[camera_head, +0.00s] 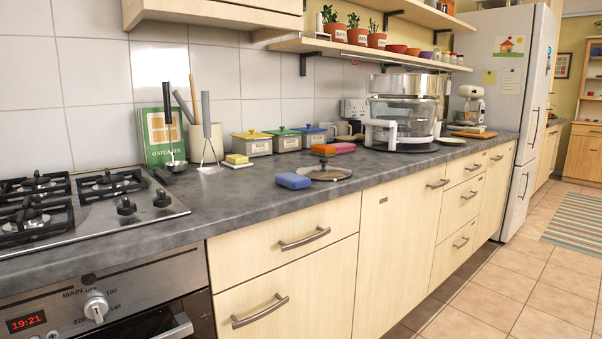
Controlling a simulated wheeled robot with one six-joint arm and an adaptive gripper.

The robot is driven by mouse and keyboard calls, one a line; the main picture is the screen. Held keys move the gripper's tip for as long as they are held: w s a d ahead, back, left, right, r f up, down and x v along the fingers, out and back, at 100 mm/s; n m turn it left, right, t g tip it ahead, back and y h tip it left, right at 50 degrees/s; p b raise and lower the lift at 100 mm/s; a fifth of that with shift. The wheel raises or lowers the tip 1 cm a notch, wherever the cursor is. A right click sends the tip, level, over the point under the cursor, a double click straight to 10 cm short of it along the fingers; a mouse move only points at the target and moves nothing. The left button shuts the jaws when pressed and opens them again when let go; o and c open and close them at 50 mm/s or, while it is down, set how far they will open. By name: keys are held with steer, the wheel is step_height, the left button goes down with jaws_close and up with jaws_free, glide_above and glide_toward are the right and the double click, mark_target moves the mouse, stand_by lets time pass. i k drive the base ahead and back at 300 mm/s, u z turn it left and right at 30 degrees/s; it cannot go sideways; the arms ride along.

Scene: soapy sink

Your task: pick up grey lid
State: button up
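A round, see-through greyish pan lid (325,174) lies flat on the dark worktop, right of the blue sponge. My gripper is not in view.
Canisters with yellow (252,144), green (284,139) and blue (313,135) lids stand along the wall. A large clear appliance (400,122) stands to the right. A gas hob (80,201) is at left. The worktop (235,206) front is clear.

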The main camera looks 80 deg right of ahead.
mark_target(322, 172)
steer(key=u, duration=1.05)
steer(key=k, duration=2.35)
steer(key=z, duration=0.9)
